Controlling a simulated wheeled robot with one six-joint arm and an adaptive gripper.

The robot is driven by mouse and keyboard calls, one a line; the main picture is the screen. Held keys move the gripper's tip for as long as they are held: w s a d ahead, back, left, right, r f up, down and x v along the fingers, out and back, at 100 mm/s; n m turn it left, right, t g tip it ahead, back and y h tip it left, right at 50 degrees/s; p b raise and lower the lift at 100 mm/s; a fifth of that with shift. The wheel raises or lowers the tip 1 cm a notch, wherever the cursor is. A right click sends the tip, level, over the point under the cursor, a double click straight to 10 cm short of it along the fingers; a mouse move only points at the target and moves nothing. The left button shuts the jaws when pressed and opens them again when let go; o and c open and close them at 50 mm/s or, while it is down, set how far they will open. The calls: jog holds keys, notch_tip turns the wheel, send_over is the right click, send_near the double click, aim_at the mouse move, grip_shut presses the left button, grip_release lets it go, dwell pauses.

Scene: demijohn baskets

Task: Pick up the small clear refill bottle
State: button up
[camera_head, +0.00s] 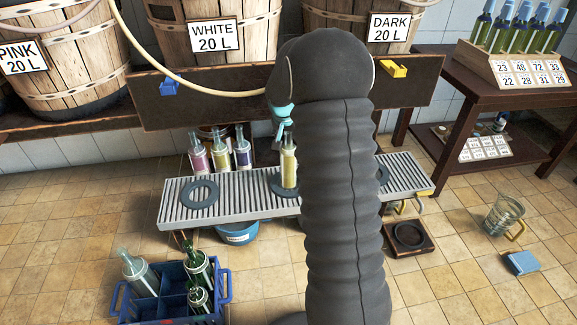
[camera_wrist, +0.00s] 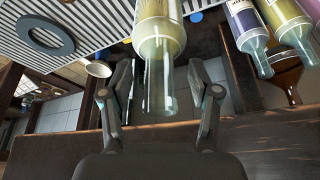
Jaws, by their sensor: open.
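A clear glass bottle with pale yellow contents (camera_head: 289,166) stands upright on a dark ring on the slatted bench, partly hidden by my arm. In the wrist view this bottle (camera_wrist: 158,40) appears upside down, its neck pointing toward my palm. My gripper (camera_wrist: 160,76) is open, with one finger on each side of the bottle's neck and visible gaps between. In the head view my arm hides most of the gripper. Another clear bottle (camera_head: 140,272) stands in the blue crate at front left; I cannot tell which is the refill bottle.
The blue crate (camera_head: 215,290) also holds green bottles. A glass jug (camera_head: 503,215) and blue sponge (camera_head: 522,263) lie on open floor at right.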

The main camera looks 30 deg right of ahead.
grip_shut()
jog(key=shift+r, duration=0.15)
dwell(0.5)
jog(key=shift+r+p, duration=0.3)
jog(key=shift+r, duration=1.3)
jog(key=shift+a+r, duration=0.1)
jog(key=s+a, duration=1)
jog(key=s, duration=0.3)
jog(key=shift+s+a+b, duration=0.35)
jog(key=shift+a+b, duration=0.05)
jog(key=shift+b, duration=0.05)
jog(key=shift+s+a, duration=0.1)
jog(key=shift+s, duration=0.05)
